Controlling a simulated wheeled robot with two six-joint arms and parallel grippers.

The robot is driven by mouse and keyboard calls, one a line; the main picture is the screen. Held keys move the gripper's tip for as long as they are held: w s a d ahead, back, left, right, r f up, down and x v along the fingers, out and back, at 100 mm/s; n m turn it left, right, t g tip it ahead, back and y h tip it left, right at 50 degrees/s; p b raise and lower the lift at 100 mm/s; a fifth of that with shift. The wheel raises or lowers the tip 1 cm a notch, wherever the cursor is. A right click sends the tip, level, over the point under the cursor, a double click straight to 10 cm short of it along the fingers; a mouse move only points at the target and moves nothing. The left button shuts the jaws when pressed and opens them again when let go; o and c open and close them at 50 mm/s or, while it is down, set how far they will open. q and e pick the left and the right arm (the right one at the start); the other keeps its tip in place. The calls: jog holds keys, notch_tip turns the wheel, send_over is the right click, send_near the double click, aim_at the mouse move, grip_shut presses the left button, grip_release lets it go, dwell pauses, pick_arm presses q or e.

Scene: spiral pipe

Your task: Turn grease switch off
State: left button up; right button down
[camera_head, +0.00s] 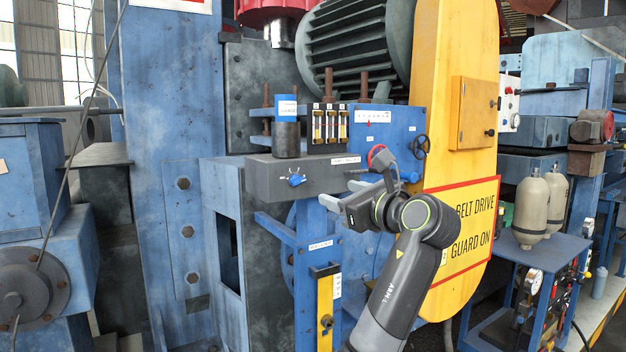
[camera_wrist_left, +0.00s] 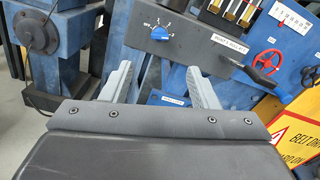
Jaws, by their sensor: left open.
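A blue rotary knob (camera_head: 294,179) sits on the front face of a dark grey panel box (camera_head: 262,181). My left gripper (camera_head: 342,194) is open and empty, to the right of and slightly below the knob in the head view. The fingers (camera_wrist_left: 157,72) appear apart from the knob. My right gripper is not in view.
A blue-labelled cylinder (camera_head: 286,138) and sight glasses (camera_head: 329,124) stand on top. A yellow belt guard (camera_head: 462,110) is to the right. Space in front of the knob looks clear.

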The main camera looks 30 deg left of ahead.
pick_arm(q)
jog(key=p, duration=0.3)
send_near(300, 180)
jog(key=p+x, duration=0.4)
jog(key=x, duration=0.4)
jog(key=shift+s+a+r, duration=0.1)
jog(key=shift+w+a, duration=0.3)
jog(key=shift+a, duration=0.15)
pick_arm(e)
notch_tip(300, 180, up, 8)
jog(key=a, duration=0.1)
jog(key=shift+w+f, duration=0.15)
pick_arm(q)
jog(key=c, duration=1)
